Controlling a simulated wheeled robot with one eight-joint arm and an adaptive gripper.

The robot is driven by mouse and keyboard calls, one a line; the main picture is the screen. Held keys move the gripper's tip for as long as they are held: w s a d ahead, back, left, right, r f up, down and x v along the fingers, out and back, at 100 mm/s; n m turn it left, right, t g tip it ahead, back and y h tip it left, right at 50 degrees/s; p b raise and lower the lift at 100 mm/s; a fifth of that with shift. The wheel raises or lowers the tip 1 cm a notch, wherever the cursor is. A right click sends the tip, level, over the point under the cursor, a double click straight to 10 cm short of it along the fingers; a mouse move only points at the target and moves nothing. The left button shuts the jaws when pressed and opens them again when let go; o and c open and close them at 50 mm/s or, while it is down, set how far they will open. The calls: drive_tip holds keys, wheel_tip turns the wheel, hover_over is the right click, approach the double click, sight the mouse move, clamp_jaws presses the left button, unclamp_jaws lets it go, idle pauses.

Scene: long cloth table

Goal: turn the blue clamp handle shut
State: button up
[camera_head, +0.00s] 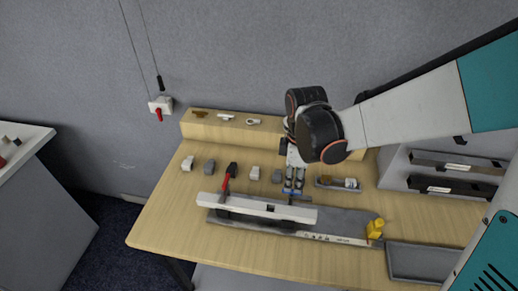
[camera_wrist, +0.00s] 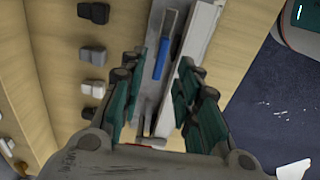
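The blue clamp handle (camera_wrist: 161,58) shows in the wrist view just ahead of the opening between my fingers. In the head view, a small blue part (camera_head: 290,196) shows at my fingertips, mostly hidden by them. My gripper (camera_head: 294,189) points down at the right end of the white bar (camera_head: 250,204). In the wrist view my gripper (camera_wrist: 160,95) is open, its teal finger pads apart on either side of a grey metal part (camera_wrist: 150,112). I cannot tell whether a finger touches the clamp.
A red-handled clamp (camera_head: 228,177) stands up behind the white bar's left part. Several small grey and white blocks (camera_head: 254,173) line the table behind. A yellow piece (camera_head: 375,229) stands at right, beside a grey tray (camera_head: 422,262). The table's front left (camera_head: 165,235) is clear.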

sight(297, 195)
drive_tip(key=shift+f+b, duration=0.4)
drive_tip(key=shift+f, duration=1.5)
drive_tip(key=shift+c, duration=0.6)
clamp_jaws()
